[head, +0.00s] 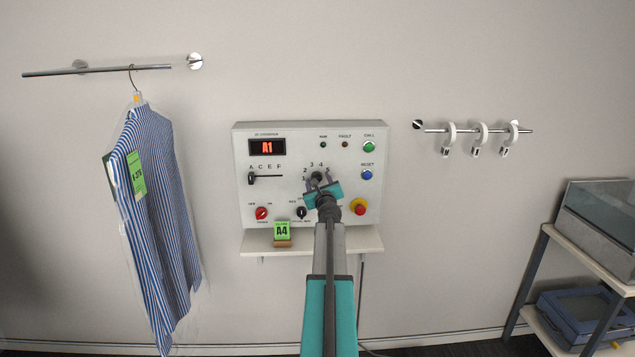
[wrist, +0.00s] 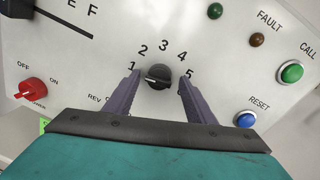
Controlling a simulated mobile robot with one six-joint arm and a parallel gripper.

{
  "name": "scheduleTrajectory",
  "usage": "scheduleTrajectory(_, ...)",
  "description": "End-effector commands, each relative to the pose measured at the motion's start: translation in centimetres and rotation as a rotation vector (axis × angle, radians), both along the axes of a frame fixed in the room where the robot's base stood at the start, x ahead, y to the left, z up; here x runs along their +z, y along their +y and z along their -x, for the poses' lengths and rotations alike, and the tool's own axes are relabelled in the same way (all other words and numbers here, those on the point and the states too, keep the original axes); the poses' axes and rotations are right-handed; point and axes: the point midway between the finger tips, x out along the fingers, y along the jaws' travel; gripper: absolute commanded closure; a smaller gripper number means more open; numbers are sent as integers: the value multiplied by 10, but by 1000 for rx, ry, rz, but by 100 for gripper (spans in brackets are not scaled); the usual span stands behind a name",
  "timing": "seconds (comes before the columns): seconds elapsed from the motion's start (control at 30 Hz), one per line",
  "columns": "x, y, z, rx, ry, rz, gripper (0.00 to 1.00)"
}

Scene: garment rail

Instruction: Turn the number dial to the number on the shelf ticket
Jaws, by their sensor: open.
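In the head view my gripper (head: 319,182) partly covers the dial (head: 317,177). The green shelf ticket (head: 282,231) reads A4 and stands on the shelf (head: 340,241) below the panel. The red display (head: 267,147) reads A1.
The white control panel (head: 300,140) also carries a letter slider (head: 265,177), a red power knob (head: 262,213), a black switch (head: 301,212), a blue reset button (head: 367,175), a green call button (head: 369,147) and a red emergency button (head: 359,207). A striped shirt (head: 155,220) hangs at left.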

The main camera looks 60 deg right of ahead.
Motion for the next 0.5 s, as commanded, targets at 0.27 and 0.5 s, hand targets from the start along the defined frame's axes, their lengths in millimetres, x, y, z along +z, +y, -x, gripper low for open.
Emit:
scheduleTrajectory(0.27, 0, -2, -2, 0, -1, -1, 50)
scheduleTrajectory(0.5, 0, -2, -2, 0, -1, -1, 72)
